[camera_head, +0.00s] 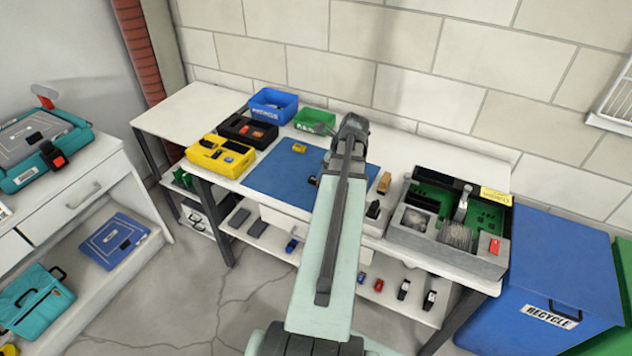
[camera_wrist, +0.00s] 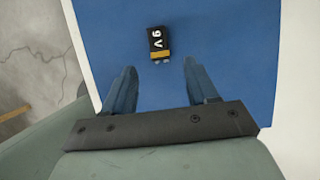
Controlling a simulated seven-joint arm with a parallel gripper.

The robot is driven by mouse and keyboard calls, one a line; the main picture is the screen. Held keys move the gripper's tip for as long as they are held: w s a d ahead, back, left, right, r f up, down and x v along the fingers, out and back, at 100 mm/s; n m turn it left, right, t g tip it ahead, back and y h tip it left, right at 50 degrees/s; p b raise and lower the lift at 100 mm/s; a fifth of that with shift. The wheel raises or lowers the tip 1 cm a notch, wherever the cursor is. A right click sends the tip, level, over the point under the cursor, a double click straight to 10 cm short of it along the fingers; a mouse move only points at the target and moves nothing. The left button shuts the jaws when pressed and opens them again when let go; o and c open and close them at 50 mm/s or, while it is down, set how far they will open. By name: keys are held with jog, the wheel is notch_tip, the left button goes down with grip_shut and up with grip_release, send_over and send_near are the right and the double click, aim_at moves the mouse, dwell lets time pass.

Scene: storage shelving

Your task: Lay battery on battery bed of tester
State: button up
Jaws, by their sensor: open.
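A black 9 V battery with a gold end band (camera_wrist: 158,43) lies flat on the blue mat (camera_wrist: 225,45), its terminals toward my gripper. In the head view it appears to be the small dark item (camera_head: 312,180) beside my arm. My gripper (camera_wrist: 159,68) is open and empty above the mat. Its fingertips stand apart, just short of the battery's terminal end, with the battery centred ahead of the gap. In the head view my arm hides the fingers. I cannot surely identify the tester or its bed; a dark-topped item (camera_head: 373,209) is partly visible right of my arm.
Yellow (camera_head: 203,162), black (camera_head: 236,135) and blue bins (camera_head: 261,110) line the bench's left part. A small yellow item (camera_head: 300,147) lies on the mat. A grey tray (camera_head: 480,262) stands right. The bench front drops to the floor. The mat's left part is clear.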

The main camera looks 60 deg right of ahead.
jog(key=shift+x, duration=2.45)
jog(key=shift+w, duration=0.1)
grip_shut()
jog(key=shift+r, duration=0.1)
